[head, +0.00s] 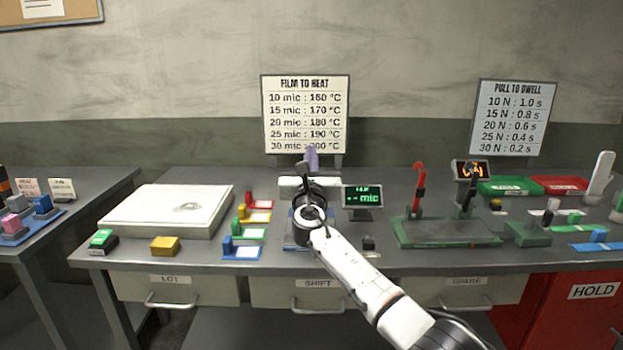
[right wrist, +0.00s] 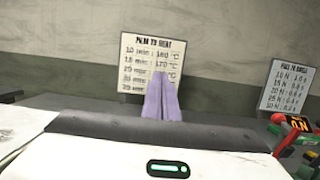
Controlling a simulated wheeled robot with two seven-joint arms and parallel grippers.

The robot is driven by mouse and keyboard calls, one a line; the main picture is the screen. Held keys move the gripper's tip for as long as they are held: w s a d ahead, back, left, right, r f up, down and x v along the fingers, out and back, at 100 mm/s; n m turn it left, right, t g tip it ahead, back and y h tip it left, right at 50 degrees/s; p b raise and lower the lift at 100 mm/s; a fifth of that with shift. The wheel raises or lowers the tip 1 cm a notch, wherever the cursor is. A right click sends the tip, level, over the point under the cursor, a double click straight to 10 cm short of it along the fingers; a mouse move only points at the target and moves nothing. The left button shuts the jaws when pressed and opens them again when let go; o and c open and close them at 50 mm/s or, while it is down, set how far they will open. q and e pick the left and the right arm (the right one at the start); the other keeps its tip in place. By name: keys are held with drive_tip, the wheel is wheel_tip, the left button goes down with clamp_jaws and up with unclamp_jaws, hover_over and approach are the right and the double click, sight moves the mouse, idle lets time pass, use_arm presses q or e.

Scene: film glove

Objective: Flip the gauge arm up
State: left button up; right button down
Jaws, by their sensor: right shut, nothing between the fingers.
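The gauge's display (head: 362,196) stands on the table and reads "-- mic" in green. To its left, a blue base (head: 290,242) shows only in part behind my right arm. I cannot make out the gauge arm, as my right wrist and gripper cover that spot. My right gripper (head: 312,157) points away toward the wall, with its purple fingertips together and nothing between them. The shut fingers also fill the middle of the right wrist view (right wrist: 162,100). My left gripper is not in view.
A white pad (head: 150,210) and small coloured blocks on cards (head: 248,232) lie left of my arm. A green fixture with a red lever (head: 419,190) stands right of the display. Green (head: 508,187) and red (head: 560,185) trays are at the back right. A film-to-heat sign (head: 305,115) stands behind.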

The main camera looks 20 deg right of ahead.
drive_tip(key=shift+w+d+r, duration=0.2)
drive_tip(key=shift+w+r, duration=0.05)
drive_tip(key=shift+w, duration=0.3)
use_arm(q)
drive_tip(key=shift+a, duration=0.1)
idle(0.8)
